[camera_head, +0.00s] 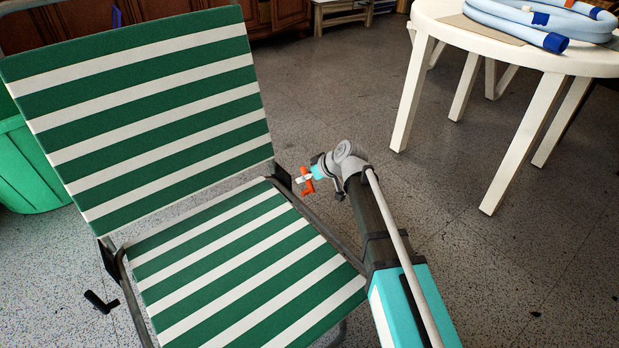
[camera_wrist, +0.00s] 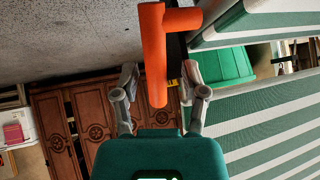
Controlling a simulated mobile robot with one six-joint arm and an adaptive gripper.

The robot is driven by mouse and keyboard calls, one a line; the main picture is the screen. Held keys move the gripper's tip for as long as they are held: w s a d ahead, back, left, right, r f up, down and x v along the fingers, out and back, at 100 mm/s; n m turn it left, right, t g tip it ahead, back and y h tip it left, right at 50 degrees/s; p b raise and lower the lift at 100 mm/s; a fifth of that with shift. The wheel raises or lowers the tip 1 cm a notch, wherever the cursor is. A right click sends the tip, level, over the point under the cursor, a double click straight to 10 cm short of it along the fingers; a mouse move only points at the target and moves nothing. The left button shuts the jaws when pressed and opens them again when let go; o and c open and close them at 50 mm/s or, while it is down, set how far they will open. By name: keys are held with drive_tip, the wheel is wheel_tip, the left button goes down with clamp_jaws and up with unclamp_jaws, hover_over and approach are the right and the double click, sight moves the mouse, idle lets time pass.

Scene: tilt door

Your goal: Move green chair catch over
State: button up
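The folding chair with green and white stripes (camera_head: 150,105) fills the left of the head view, its backrest tilted back from the seat (camera_head: 235,265). An orange T-shaped catch (camera_head: 308,182) is by the chair's right hinge; it shows large in the wrist view (camera_wrist: 154,55). A similar black catch (camera_head: 100,302) sticks out at the chair's left side. My gripper (camera_head: 312,176) is beside the right hinge. In the wrist view my gripper (camera_wrist: 158,78) is open, one finger on each side of the orange bar, with visible gaps; contact is not seen.
A white round table (camera_head: 440,14) with a coiled light-blue hose (camera_head: 545,22) stands at the upper right. A green bin (camera_head: 30,170) is behind the chair at left. Wooden cabinets (camera_head: 280,15) line the back. The speckled floor between chair and table is clear apart from my arm.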

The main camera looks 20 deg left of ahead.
drive_tip(key=shift+d, duration=0.15)
drive_tip(key=shift+d+r, duration=0.1)
drive_tip(key=shift+d, duration=0.15)
drive_tip(key=s+d+r+m+h+p, duration=0.3)
drive_tip(key=s+d+r+m+p, duration=0.1)
drive_tip(key=d, duration=1.1)
drive_tip(key=s+d+r+m+g+h+p, duration=0.1)
drive_tip(key=s+d+r+m+h+p, duration=0.2)
drive_tip(key=d+p, duration=0.6)
drive_tip(key=s+d+r+m+h+p, duration=0.2)
drive_tip(key=s+d+r+m+p, duration=0.3)
drive_tip(key=d, duration=1.6)
wheel_tip(320, 180, up, 3)
drive_tip(key=shift+d+f+m+h+p, duration=0.2)
drive_tip(key=shift+m+h+p, duration=0.2)
drive_tip(key=shift+m+p, duration=0.6)
drive_tip(key=shift+w, duration=0.1)
